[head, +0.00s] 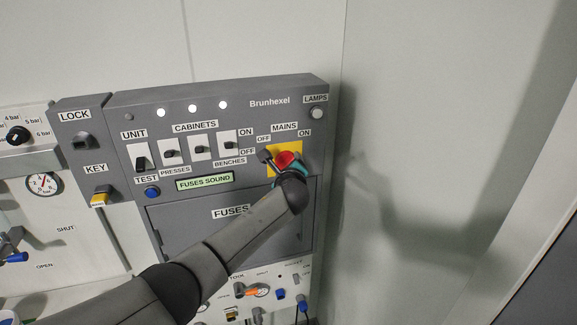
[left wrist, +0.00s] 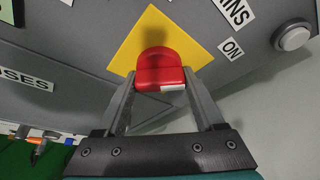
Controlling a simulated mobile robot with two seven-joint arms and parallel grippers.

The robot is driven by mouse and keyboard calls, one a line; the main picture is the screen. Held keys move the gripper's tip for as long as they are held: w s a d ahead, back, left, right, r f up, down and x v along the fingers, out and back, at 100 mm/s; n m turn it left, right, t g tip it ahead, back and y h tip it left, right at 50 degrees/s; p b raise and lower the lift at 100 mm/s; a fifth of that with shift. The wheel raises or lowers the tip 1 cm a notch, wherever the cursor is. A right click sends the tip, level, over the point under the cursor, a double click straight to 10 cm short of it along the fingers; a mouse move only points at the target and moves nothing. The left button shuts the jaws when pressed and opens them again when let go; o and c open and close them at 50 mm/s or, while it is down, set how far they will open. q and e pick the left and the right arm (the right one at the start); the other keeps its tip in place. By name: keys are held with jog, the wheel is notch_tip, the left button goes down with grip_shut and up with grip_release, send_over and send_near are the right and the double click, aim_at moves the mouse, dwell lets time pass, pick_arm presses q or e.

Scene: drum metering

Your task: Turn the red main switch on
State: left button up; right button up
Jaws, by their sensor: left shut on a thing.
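The red main switch (head: 286,158) is a rotary knob on a yellow square plate (head: 270,156), at the right of the grey Brunhexel panel under the word MAINS. OFF stands at its upper left and ON at its upper right. My left gripper (head: 287,168) reaches it from below and partly hides it. In the left wrist view the red switch (left wrist: 160,66) sits between the two fingers of my left gripper (left wrist: 160,84), which is shut on it. A white mark shows on the knob's near edge. Which label the knob points to I cannot tell. My right gripper is out of view.
Left of the switch are white cabinet switches (head: 200,147), a blue test button (head: 152,191) and a green display (head: 204,182) reading FUSES SOUND. A round lamp button (head: 317,113) is above right. My forearm crosses the fuses cover (head: 180,222). Bare wall lies to the right.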

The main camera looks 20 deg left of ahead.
pick_arm(q)
jog(key=o, duration=1.4)
jog(key=shift+s, duration=0.15)
jog(key=v, duration=1.5)
jog(key=shift+b, duration=0.4)
jog(key=shift+f, duration=0.1)
